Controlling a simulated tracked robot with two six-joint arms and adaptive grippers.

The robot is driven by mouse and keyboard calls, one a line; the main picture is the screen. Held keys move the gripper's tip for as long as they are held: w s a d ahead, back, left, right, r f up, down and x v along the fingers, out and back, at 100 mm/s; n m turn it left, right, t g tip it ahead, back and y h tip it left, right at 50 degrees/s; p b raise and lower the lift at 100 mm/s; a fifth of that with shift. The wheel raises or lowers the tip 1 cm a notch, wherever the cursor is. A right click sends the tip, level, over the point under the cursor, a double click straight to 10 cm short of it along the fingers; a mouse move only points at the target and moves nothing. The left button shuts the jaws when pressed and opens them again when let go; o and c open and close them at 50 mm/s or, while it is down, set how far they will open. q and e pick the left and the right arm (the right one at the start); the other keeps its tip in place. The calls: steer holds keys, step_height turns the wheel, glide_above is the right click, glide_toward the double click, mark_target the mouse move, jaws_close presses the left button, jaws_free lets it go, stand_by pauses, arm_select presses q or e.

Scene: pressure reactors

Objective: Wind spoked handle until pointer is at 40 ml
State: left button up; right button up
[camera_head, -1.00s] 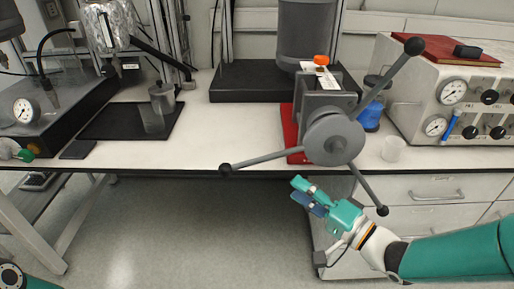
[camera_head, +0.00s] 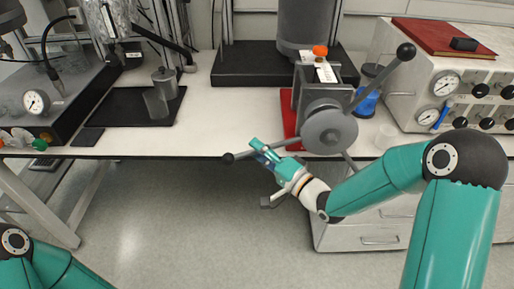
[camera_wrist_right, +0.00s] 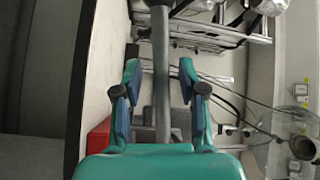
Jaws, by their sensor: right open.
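The spoked handle's grey hub (camera_head: 330,130) faces me at the bench front, with black-knobbed spokes. One spoke points up and right, and another (camera_head: 268,151) points left to its knob (camera_head: 228,158). The third goes down and right and is mostly hidden behind my right arm. My right gripper (camera_head: 258,149) is at the left spoke, between knob and hub. In the right wrist view a grey spoke (camera_wrist_right: 161,50) passes between its open fingers (camera_wrist_right: 159,78). A white label (camera_head: 326,72) sits above the hub; scale and pointer are too small to read. My left gripper is out of view.
A red base (camera_head: 288,115) is under the handle's device. A blue flask (camera_head: 366,103) and a clear beaker (camera_head: 387,136) stand to its right, beside a gauge box (camera_head: 400,92). The bench front edge runs below the hub. Free floor lies in front.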

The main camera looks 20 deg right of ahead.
steer(key=shift+w+a, duration=0.15)
steer(key=shift+w, duration=0.1)
jaws_close()
